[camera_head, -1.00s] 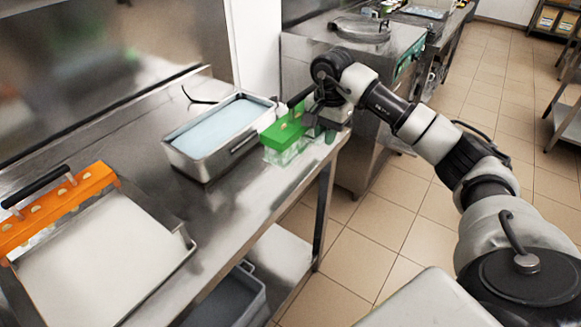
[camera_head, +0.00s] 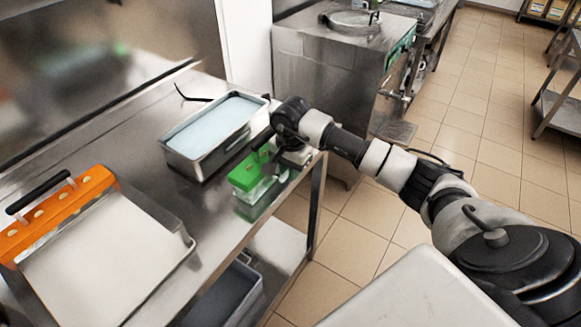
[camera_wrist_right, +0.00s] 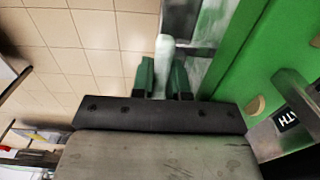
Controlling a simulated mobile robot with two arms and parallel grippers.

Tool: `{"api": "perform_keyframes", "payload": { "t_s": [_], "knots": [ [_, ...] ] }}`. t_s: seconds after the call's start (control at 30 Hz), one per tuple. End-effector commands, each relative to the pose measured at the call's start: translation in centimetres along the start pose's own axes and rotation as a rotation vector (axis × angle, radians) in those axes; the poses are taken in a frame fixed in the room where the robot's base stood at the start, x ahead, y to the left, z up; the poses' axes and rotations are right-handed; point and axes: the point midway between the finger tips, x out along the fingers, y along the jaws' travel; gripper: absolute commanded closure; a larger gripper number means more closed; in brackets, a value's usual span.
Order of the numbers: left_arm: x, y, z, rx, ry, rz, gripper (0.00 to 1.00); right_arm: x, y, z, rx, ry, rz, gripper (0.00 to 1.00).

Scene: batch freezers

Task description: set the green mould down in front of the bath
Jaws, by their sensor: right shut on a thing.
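The green mould (camera_head: 249,175) has a green top and a pale, clear lower part. It is at the steel table's front edge, in front of the bath (camera_head: 215,135), a steel tub of pale blue liquid. My right gripper (camera_head: 277,165) is shut on the mould from its right side. In the right wrist view, the mould's green top (camera_wrist_right: 245,50) fills the right side, and the gripper's green fingers (camera_wrist_right: 162,78) close on a pale piece. Whether the mould touches the table is hard to tell. My left gripper is not in view.
An orange mould with a black handle (camera_head: 55,210) stands by a white-filled tray (camera_head: 105,260) at the left. A batch freezer (camera_head: 335,75) stands beyond the table. Bare table (camera_head: 190,205) lies between tray and bath. A grey bin (camera_head: 228,290) sits below.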

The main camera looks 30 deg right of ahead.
Motion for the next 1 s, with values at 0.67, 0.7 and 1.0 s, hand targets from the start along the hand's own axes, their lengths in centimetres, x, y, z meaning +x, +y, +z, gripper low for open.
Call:
{"api": "perform_keyframes", "payload": {
  "t_s": [0.67,0.7,1.0],
  "knots": [
    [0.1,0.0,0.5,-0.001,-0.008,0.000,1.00,0.1,0.0,0.0,0.000,0.000,0.000,0.60],
    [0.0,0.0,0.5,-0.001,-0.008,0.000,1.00,-0.1,0.0,0.0,0.000,0.000,0.000,0.60],
    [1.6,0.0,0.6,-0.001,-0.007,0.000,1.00,-4.7,-0.1,-0.1,0.000,0.003,-0.006,0.60]
  ]
}}
